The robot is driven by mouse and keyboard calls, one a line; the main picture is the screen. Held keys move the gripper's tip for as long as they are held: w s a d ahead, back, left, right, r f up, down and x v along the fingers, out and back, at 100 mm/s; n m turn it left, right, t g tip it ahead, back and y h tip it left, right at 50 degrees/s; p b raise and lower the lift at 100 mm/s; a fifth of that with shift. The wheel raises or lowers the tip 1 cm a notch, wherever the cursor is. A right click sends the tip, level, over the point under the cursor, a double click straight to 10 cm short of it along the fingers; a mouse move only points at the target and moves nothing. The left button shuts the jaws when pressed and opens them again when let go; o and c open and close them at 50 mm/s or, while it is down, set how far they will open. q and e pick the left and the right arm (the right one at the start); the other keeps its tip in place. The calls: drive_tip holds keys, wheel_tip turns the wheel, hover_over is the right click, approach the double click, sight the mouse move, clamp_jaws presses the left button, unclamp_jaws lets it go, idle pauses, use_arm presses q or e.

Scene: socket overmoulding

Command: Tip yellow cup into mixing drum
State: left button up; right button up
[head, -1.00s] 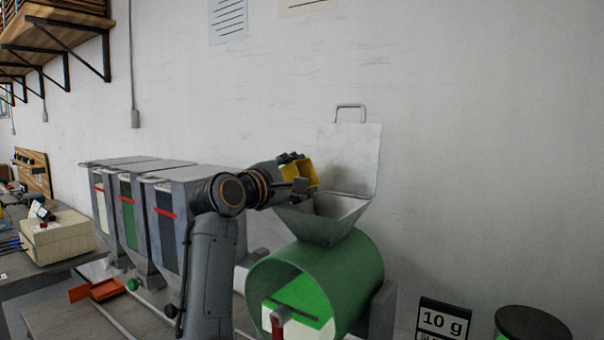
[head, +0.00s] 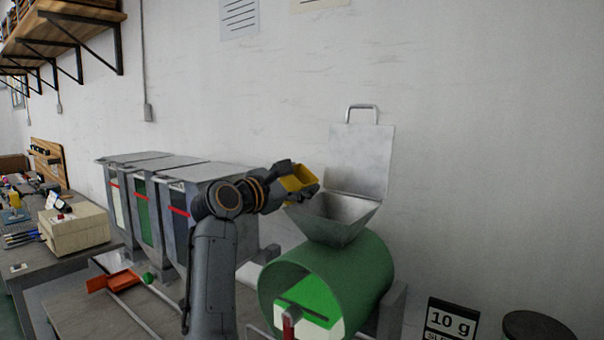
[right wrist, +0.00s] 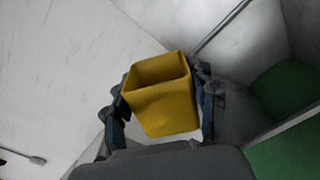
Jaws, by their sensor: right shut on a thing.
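The yellow cup (head: 299,177) is held at the left rim of the metal hopper on the mixing drum. My right gripper (head: 300,186) is shut on it. In the right wrist view the cup (right wrist: 166,105) sits between both fingers of the gripper (right wrist: 160,100), and its mouth shows; no contents can be made out. The cup looks tilted in the head view. The green mixing drum (head: 345,262) stands below the hopper (head: 340,213), whose lid (head: 360,160) is open against the wall. My left gripper is not in view.
Several grey bins (head: 160,165) with coloured windows stand left of my right arm. An orange scoop-like piece (head: 112,277) lies on the bench. A "10 g" sign (head: 450,320) and a dark round container (head: 538,325) are at the lower right. A beige box (head: 75,228) sits far left.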

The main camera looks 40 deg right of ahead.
drive_tip(key=shift+w+a+r+n, duration=0.1)
drive_tip(key=shift+w+r+n, duration=0.1)
drive_tip(key=shift+n, duration=0.4)
drive_tip(key=shift+f, duration=0.25)
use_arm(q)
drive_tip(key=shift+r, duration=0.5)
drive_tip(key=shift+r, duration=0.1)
use_arm(e)
drive_tip(key=shift+r, duration=0.1)
drive_tip(key=w+n+p, duration=0.1)
drive_tip(key=r+n+p, duration=0.1)
drive_tip(key=p, duration=0.1)
drive_tip(key=w+n+p, duration=0.1)
drive_tip(key=n+p, duration=0.1)
drive_tip(key=shift+w+a+r, duration=0.3)
drive_tip(key=shift+a+r, duration=0.05)
drive_tip(key=shift+r, duration=0.05)
drive_tip(key=shift+w+n+p, duration=0.15)
drive_tip(key=shift+n+p, duration=0.35)
drive_tip(key=shift+p, duration=0.05)
drive_tip(key=shift+w, duration=0.1)
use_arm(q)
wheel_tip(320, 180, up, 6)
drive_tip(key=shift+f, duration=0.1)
use_arm(e)
drive_tip(key=shift+a+f, duration=0.1)
drive_tip(key=shift+f, duration=0.1)
drive_tip(key=shift+w, duration=0.1)
